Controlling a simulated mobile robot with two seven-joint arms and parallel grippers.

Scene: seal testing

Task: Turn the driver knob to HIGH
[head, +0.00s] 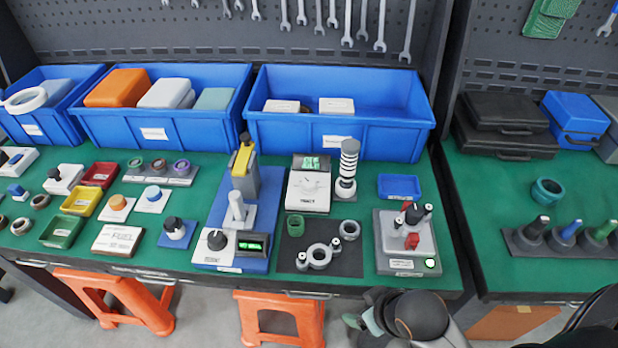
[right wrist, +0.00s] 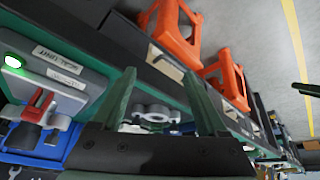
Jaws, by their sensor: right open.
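A black knob (head: 217,239) sits on a white control box on a blue base, left of a dark display with green digits. The box's label and the knob's setting are too small to read, so I cannot be sure it is the driver knob. My right gripper (head: 360,322) is low in the head view, in front of the bench edge, right of the knob and apart from it. In the right wrist view its two green fingers (right wrist: 160,75) are spread, with nothing between them. My left gripper is not in view.
A grey fixture (head: 391,250) with a red lever and lit green button stands at the bench's front right. A grey ring clamp (head: 320,254) lies on a dark mat beside the display. Blue bins (head: 340,135) line the back. Orange stools (head: 280,317) stand below the front edge.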

